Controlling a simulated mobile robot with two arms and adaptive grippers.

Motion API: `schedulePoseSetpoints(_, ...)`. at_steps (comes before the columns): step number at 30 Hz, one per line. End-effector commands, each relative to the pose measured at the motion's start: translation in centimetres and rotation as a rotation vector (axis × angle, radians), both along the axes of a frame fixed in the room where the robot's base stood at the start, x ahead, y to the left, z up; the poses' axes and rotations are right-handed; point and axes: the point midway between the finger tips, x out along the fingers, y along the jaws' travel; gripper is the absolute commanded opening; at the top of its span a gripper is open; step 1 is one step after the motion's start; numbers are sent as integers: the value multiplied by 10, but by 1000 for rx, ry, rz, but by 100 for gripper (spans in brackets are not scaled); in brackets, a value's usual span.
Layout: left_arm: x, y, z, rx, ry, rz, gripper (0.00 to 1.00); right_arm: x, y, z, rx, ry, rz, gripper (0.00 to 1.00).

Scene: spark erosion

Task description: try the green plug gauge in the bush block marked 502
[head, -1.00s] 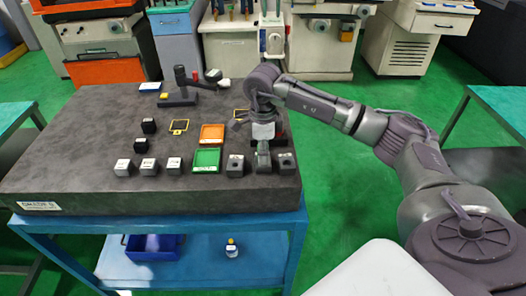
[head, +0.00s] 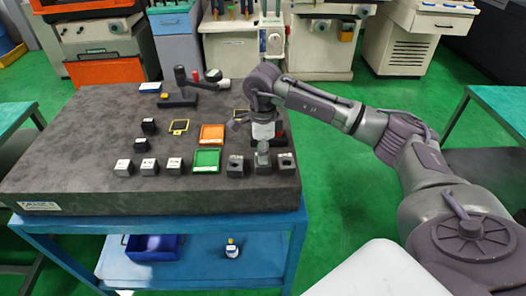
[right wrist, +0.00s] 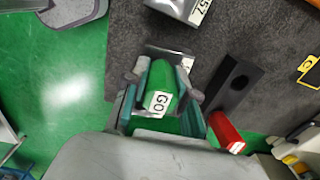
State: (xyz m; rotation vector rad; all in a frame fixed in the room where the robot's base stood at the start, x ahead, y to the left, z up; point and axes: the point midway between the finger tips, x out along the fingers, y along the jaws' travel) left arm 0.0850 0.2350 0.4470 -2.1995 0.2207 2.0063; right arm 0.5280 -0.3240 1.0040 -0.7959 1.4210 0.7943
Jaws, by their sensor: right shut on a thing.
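My right gripper (head: 263,148) is shut on the green plug gauge (right wrist: 164,84), whose label reads GO in the right wrist view. It is above the middle (head: 262,158) of the dark bush blocks at the front right of the dark table. The gauge's lower end is hidden, so I cannot tell whether it is in a bore. The other blocks there are the left one (head: 236,166) and the right one (head: 287,161). In the wrist view a block (right wrist: 183,8) has a partly cut-off label; I cannot read 502 on any block. My left gripper is not in view.
Green (head: 207,160) and orange (head: 212,133) trays lie left of the bush blocks. Several white-labelled blocks (head: 149,166) stand further left. A red-ended part (right wrist: 226,130) lies by a dark holed holder (right wrist: 234,84), close to the gripper.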

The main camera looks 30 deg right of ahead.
Motion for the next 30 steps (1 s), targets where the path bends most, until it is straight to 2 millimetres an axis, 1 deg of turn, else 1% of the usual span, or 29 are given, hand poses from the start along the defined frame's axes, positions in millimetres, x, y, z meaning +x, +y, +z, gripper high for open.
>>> schedulePoseSetpoints(30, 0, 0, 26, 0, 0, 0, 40, 0, 0, 42, 0, 0, 0, 0)
